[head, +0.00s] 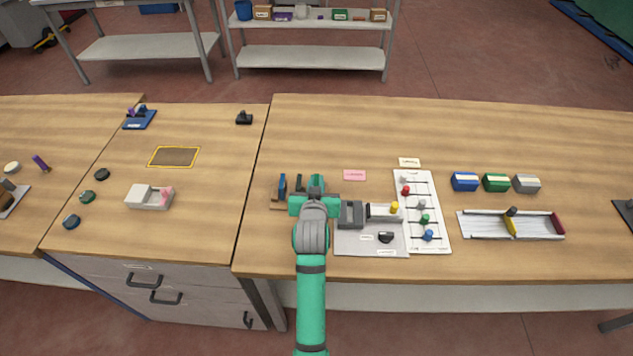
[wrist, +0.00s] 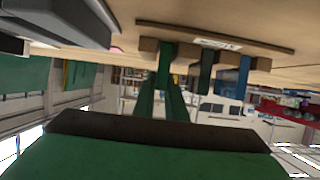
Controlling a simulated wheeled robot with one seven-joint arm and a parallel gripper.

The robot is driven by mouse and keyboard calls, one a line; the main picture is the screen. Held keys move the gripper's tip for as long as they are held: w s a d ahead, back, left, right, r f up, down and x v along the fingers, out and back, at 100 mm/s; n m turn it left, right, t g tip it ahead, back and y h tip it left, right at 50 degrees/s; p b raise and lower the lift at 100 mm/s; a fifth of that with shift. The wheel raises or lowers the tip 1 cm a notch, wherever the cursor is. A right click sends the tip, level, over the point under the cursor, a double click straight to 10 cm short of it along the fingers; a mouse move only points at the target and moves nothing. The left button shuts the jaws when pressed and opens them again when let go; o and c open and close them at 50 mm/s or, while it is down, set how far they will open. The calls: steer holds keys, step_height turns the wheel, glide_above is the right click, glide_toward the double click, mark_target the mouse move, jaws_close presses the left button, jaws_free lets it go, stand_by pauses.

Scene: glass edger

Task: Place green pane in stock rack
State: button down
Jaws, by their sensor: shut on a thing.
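My gripper (head: 315,197) is over the stock rack at the left front of the right-hand bench, shut on the green pane (head: 317,181). In the wrist view my gripper's two green fingers (wrist: 163,88) close on the lower part of the green pane (wrist: 165,56), as that view is turned. The wooden stock rack (head: 276,206) also shows in the wrist view (wrist: 262,47) with a white label. The green pane is upright between two rack blocks; how deep it sits is hidden. A dark pane (wrist: 207,70) and a blue pane (wrist: 243,74) stand beside it.
Right of my gripper are a grey fixture plate (head: 350,246), a white board with coloured knobs (head: 433,238) and a pink label (head: 355,175). Blue, green and grey boxes (head: 496,183) and a long tray (head: 485,228) lie farther right. The bench behind the rack is clear.

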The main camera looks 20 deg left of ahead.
steer(key=c, duration=1.8)
jaws_free()
steer(key=shift+s+r, duration=0.1)
steer(key=shift+r, duration=0.05)
steer(key=v, duration=1.1)
steer(key=shift+s+r, duration=0.15)
steer(key=shift+s, duration=0.2)
steer(key=shift+d, duration=0.1)
